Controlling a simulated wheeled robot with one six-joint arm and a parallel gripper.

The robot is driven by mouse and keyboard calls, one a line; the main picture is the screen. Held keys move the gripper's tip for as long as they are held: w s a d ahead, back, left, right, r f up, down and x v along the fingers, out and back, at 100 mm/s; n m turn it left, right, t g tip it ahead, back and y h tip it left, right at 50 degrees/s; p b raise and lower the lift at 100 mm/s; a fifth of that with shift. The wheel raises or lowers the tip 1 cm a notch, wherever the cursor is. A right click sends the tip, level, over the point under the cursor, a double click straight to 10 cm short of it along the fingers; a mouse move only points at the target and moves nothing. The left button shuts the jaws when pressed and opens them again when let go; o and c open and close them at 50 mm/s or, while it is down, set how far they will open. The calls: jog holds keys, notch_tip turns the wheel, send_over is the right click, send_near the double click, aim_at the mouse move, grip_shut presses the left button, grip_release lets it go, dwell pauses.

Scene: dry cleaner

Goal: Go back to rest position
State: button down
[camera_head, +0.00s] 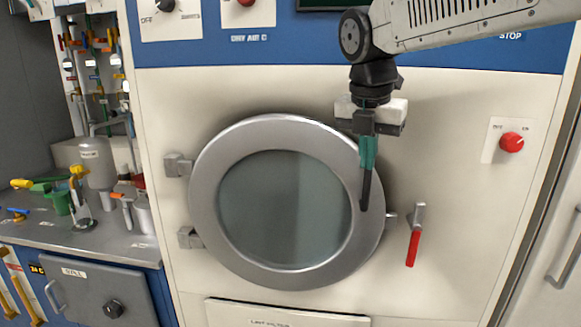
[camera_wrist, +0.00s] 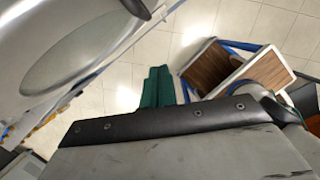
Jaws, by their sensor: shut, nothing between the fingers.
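My gripper (camera_head: 366,188) points downward in front of the right part of the dryer's round door (camera_head: 205,190) in the head view. Its green and black fingers are together with nothing between them. In the wrist view the green fingers (camera_wrist: 158,88) lie side by side above the tiled floor. The round door looks shut, with hinges on its left. A red door handle (camera_head: 413,248) hangs down at the right of the door, apart from my gripper. The door's rim also shows in the wrist view (camera_wrist: 100,68).
A red knob (camera_head: 512,142) is on the panel at right. At left, a counter (camera_head: 110,245) carries cans and spray tools below coloured valves. A wood-topped cart with blue frame (camera_wrist: 235,68) stands on the floor (camera_wrist: 135,70). A drawer (camera_head: 285,313) is below the door.

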jog(key=s+d+f+m, duration=0.2)
jog(key=s+f+m, duration=0.2)
jog(key=s+m, duration=0.4)
jog(key=s+d+f+m+y, duration=0.1)
jog(key=s+d+f+m, duration=0.2)
jog(key=s+f+m, duration=0.2)
jog(key=s+d+f+m, duration=0.2)
jog(key=s+f+m, duration=0.3)
jog(key=s+m, duration=0.6)
jog(key=m, duration=0.4)
jog(key=shift+s+d+f+g, duration=0.15)
jog(key=shift+s+f+g, duration=0.1)
jog(key=shift+s+g, duration=0.15)
